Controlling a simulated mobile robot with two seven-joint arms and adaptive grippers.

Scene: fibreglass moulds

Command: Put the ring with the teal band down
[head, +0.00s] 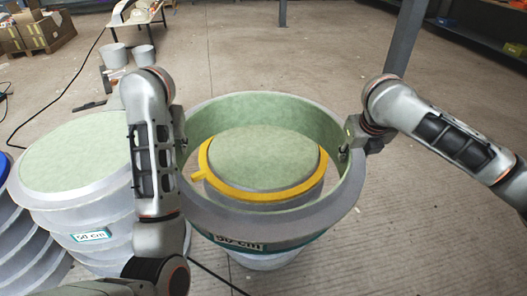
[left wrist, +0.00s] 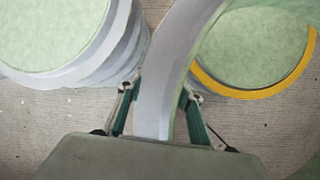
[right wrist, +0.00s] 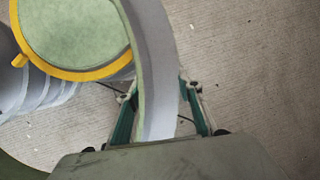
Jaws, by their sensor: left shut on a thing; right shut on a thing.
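The large grey ring (head: 275,224) with a pale green inside has a teal band (head: 300,247) and a "50 cm" label low on its front. My left gripper (head: 181,148) is shut on its left wall, and my right gripper (head: 345,150) is shut on its right wall. Both wrist views show the ring's wall (left wrist: 160,95) (right wrist: 158,95) between the fingers. In the head view, the ring surrounds a green-topped mould with a yellow rim (head: 262,196). Grey mould parts (head: 262,261) show below the band. I cannot tell whether the ring touches anything underneath.
A stack of grey moulds with a green top (head: 75,160) stands close on the left, with a teal-edged label. Another stack (head: 28,240) is at the far left. Buckets (head: 115,55) and a small table are behind. The floor (head: 420,225) to the right is clear.

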